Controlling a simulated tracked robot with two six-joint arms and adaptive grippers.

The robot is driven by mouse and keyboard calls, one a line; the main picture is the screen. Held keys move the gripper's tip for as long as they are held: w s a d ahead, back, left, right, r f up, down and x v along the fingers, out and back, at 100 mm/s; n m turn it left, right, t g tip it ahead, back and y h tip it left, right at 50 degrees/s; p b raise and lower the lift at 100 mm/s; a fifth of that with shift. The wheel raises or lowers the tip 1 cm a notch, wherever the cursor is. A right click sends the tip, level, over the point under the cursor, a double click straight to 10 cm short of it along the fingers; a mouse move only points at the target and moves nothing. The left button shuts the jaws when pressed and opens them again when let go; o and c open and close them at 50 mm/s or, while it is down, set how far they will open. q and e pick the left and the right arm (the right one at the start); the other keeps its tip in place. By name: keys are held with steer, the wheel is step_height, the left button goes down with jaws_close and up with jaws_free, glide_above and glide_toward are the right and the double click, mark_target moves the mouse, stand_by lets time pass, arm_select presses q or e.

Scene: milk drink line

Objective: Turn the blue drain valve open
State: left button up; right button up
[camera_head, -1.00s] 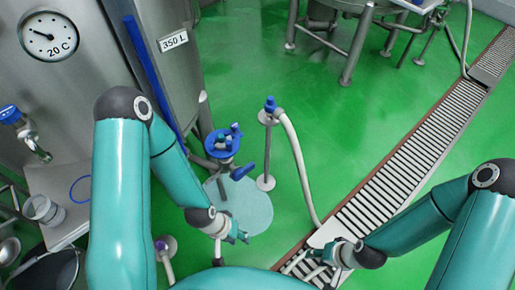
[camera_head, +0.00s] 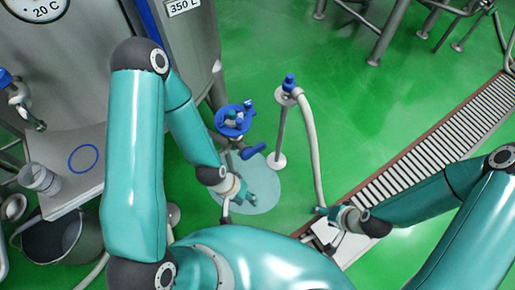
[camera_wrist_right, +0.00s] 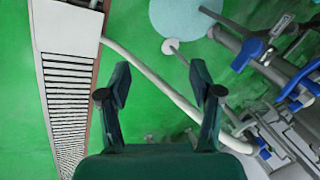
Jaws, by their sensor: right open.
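A blue lever handle (camera_head: 252,151), which looks like the drain valve, sticks out low beside the tank (camera_head: 188,45), just below a round blue tray (camera_head: 235,131). In the right wrist view a blue handle (camera_wrist_right: 248,52) shows at the upper right, apart from the fingers. My right gripper (camera_head: 325,222) is over the drain grating's near end, to the right of and nearer than the lever; its fingers (camera_wrist_right: 160,84) are spread and empty. My left gripper (camera_head: 243,194) is just nearer than the lever, over the pale floor disc; its finger state is too small to tell.
A thin stand with a blue-topped fitting (camera_head: 289,82) carries a white hose (camera_head: 313,150) between the lever and my right arm. A floor grating (camera_head: 430,145) runs to the right. A bucket (camera_head: 60,240) and a bench (camera_head: 65,150) stand left. Green floor is open behind the stand.

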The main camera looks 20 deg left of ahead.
steer(key=w+a+f+t+b, duration=0.2)
steer(key=w+f+b, duration=0.35)
steer(key=f, duration=0.25)
steer(key=m+t+y+b, duration=0.6)
steer(key=y+b, duration=0.4)
steer(key=b, duration=0.9)
glide_toward(261, 149)
arm_select(q)
step_height(261, 149, down, 29)
steer(key=b, duration=0.2)
steer(key=shift+b, duration=0.35)
arm_select(e)
steer(key=shift+n+t, duration=0.4)
steer(key=shift+t, duration=0.2)
steer(key=x, duration=1.1)
steer(key=shift+s+a+f, duration=0.15)
steer(key=shift+s+f, duration=0.05)
steer(key=shift+f, duration=0.2)
jaws_close()
